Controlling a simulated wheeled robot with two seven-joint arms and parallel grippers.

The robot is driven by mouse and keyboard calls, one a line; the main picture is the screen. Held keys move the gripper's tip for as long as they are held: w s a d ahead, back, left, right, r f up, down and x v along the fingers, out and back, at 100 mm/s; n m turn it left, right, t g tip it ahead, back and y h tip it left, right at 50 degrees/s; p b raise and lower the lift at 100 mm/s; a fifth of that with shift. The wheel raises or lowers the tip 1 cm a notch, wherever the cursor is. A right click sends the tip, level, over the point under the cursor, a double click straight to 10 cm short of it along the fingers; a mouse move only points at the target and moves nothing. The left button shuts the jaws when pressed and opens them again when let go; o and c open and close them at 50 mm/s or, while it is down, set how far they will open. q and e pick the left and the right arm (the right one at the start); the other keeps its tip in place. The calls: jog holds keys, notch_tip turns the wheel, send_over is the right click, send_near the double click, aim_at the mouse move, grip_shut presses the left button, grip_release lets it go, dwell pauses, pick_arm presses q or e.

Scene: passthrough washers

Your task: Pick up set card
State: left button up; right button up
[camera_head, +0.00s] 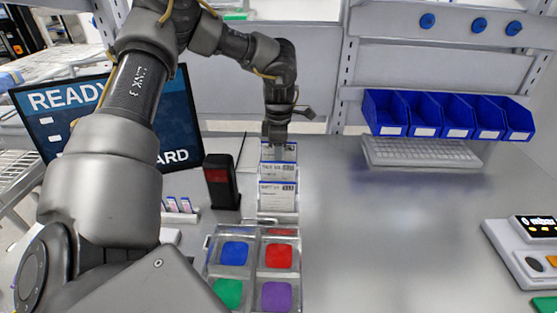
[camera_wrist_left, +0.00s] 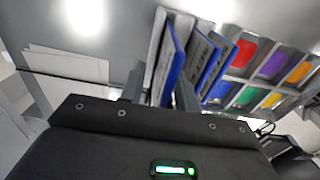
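Several set cards with blue top edges and printed labels stand in a row in a rack at the middle of the table in the head view, the front one (camera_head: 278,197) nearest me. My left gripper (camera_head: 276,140) points down at the back end of the row and hides part of the rearmost card. In the left wrist view, the two fingers of my left gripper (camera_wrist_left: 161,90) are apart, with a blue-edged card (camera_wrist_left: 174,62) between them. A gap shows beside the card, so the fingers look open. My right gripper is out of view.
A tray of coloured compartments (camera_head: 257,243) lies in front of the cards. A black box with a red window (camera_head: 222,182) and a monitor (camera_head: 180,110) stand to the left. A keyboard (camera_head: 420,152) and blue bins (camera_head: 445,115) are at the back right. The table's middle right is clear.

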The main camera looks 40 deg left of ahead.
pick_arm(q)
jog(key=shift+d+r, duration=0.1)
jog(key=shift+c, duration=0.4)
grip_shut()
notch_tip(320, 180, up, 9)
jog(key=b, duration=0.2)
jog(key=shift+b, duration=0.35)
jog(key=shift+r, duration=0.5)
